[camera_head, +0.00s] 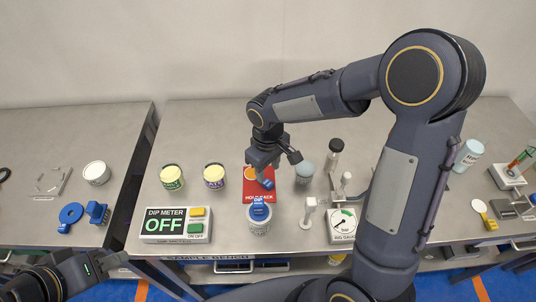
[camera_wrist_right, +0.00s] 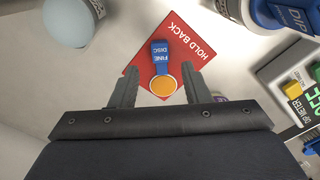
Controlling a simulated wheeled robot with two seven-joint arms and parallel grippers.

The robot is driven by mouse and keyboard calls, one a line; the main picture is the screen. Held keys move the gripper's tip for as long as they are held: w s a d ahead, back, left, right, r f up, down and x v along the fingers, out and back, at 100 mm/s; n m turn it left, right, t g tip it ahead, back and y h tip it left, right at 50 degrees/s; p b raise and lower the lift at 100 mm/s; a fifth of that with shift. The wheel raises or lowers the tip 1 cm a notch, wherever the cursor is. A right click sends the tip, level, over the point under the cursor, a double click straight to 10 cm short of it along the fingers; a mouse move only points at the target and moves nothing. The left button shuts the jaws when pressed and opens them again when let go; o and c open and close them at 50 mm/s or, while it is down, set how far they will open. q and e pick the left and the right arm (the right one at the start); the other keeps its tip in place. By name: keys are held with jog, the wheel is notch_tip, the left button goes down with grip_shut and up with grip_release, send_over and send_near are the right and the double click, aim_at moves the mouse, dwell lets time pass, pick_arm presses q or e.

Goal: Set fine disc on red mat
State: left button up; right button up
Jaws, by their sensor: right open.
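The red mat (camera_head: 260,196), marked HOLD BACK, lies on the bench in the middle of the head view and shows in the right wrist view (camera_wrist_right: 190,38). The fine disc has a blue handle (camera_wrist_right: 161,57) labelled FINE DISC and an orange round end (camera_wrist_right: 163,86). It appears to lie flat on the mat, and its handle also shows in the head view (camera_head: 266,183). My right gripper (camera_wrist_right: 159,88) is open above the mat, its fingertips apart on either side of the disc. My left gripper (camera_head: 106,264) is at the lower left, away from the mat; its jaws are unclear.
A blue-topped jar (camera_head: 260,220) marked DIP stands just in front of the mat. The dip meter (camera_head: 176,225) reads OFF at left. Two labelled tubs (camera_head: 214,176) stand left of the mat, and a grey rounded item (camera_head: 305,172) stands close at its right.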

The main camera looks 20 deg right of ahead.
aim_at(268, 183)
notch_tip(268, 183, up, 6)
jog(key=s+d+r+m+t+y, duration=0.25)
jog(key=s+d+r, duration=0.35)
jog(key=s, duration=0.3)
jog(key=s+m+t+y, duration=0.1)
jog(key=s+m+t, duration=0.2)
jog(key=s, duration=0.7)
jog(key=shift+f+m, duration=0.25)
jog(key=shift+m, duration=0.8)
jog(key=shift+a, duration=0.1)
